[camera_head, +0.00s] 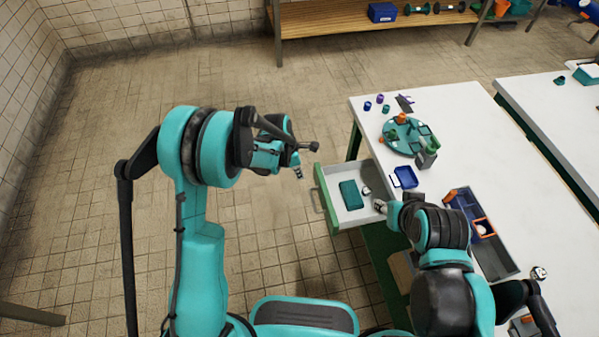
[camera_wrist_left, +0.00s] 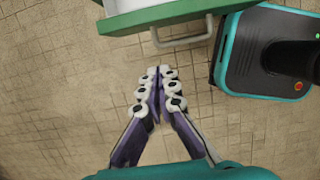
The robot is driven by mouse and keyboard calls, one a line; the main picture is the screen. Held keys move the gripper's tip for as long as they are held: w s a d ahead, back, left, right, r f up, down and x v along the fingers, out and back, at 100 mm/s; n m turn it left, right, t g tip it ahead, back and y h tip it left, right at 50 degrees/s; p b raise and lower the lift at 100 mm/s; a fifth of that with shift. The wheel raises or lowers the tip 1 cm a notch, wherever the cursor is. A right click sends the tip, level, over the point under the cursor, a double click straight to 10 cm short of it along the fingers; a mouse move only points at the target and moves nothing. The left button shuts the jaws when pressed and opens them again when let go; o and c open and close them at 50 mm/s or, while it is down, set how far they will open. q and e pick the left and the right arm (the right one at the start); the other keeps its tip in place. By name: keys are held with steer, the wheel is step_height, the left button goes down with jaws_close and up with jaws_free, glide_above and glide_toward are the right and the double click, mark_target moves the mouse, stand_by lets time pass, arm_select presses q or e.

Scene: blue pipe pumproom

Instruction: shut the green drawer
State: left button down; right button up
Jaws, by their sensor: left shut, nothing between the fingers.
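The green drawer (camera_head: 324,200) is pulled out from the white-topped table, its green front facing left. A teal box (camera_head: 351,195) and a small white and dark item (camera_head: 366,190) lie inside it. My left gripper (camera_head: 299,173) is shut and empty, in front of the drawer front and apart from it. In the left wrist view the shut fingers (camera_wrist_left: 160,80) point toward the drawer's front (camera_wrist_left: 165,18) and its pale handle (camera_wrist_left: 182,40), with a gap between. My right gripper (camera_head: 379,206) is over the drawer's table-side end; its fingers are too small to read.
The table (camera_head: 470,130) carries a round teal tray (camera_head: 388,138), a blue tray (camera_head: 404,177) and a blue box (camera_head: 478,226). A shelf (camera_head: 370,18) stands at the back. The tiled floor left of the drawer is clear.

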mark_target(314, 188)
arm_select(q)
steer(key=d+f+b, duration=0.1)
steer(key=f, duration=0.1)
steer(key=w+d+f+b, duration=0.1)
steer(key=d+f, duration=0.1)
steer(key=d+f+b, duration=0.1)
steer(key=shift+w+d+f, duration=0.25)
steer(key=shift+d+f, duration=0.05)
steer(key=shift+f, duration=0.1)
steer(key=shift+w+d+r, duration=0.1)
steer(key=shift+w+d, duration=0.05)
steer(key=shift+d, duration=0.15)
steer(key=shift+d, duration=0.1)
steer(key=w+d, duration=0.2)
steer(key=d, duration=0.4)
steer(key=w+d, duration=0.2)
steer(key=d, duration=0.4)
steer(key=w+d, duration=0.1)
steer(key=d, duration=0.5)
steer(key=shift+w, duration=0.4)
steer(key=shift+a, duration=0.15)
